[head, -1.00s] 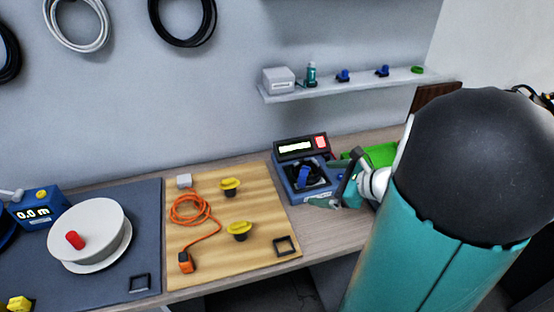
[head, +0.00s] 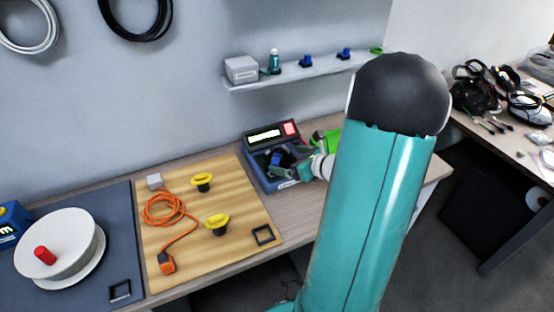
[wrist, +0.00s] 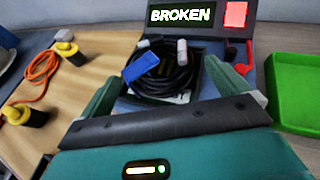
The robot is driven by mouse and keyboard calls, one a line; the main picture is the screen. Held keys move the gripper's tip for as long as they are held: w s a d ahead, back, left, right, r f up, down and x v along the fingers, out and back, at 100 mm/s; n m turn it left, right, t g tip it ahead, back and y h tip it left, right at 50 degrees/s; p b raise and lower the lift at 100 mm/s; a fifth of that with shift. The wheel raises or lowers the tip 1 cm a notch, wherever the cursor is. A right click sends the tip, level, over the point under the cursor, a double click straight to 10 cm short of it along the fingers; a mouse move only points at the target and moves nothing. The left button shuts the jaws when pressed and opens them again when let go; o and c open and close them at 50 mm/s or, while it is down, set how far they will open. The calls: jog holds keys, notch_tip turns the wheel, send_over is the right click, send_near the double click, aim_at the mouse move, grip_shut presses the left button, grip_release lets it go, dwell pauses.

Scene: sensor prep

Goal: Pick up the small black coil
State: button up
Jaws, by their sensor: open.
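A small black coil (wrist: 170,76) lies in the tray of a blue tester (wrist: 208,47), with a blue connector (wrist: 140,64) and a light grey plug (wrist: 182,52) on it. The tester's screen reads BROKEN beside a lit red panel. My gripper (wrist: 163,88) is open, one teal finger at the left of the coil and the other at its right. In the head view my gripper (head: 292,160) is over the front of the tester (head: 262,178), and the coil is mostly hidden there.
A green tray (wrist: 293,92) stands right of the tester. A wooden board (head: 180,255) to the left holds an orange cable (head: 165,209) and yellow-topped parts. A shelf (head: 300,75) hangs above. A second table (head: 500,150) with cables is at right.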

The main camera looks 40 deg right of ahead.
aim_at(278, 148)
jog(key=x, duration=0.5)
jog(key=shift+w, duration=0.15)
jog(key=shift+r, duration=0.1)
jog(key=c, duration=0.9)
jog(key=shift+r, duration=0.45)
notch_tip(278, 148, up, 2)
jog(key=shift+a+r, duration=0.1)
jog(key=shift+r, duration=0.1)
jog(key=s+a+r, duration=0.1)
jog(key=s+r, duration=0.2)
jog(key=s, duration=0.1)
jog(key=s+a+r, duration=0.2)
jog(key=s+r, duration=0.1)
jog(key=s, duration=0.1)
jog(key=s+a+r, duration=0.2)
jog(key=s+r, duration=0.1)
jog(key=s, duration=0.2)
jog(key=shift+a+r, duration=0.2)
jog(key=shift+r, duration=0.15)
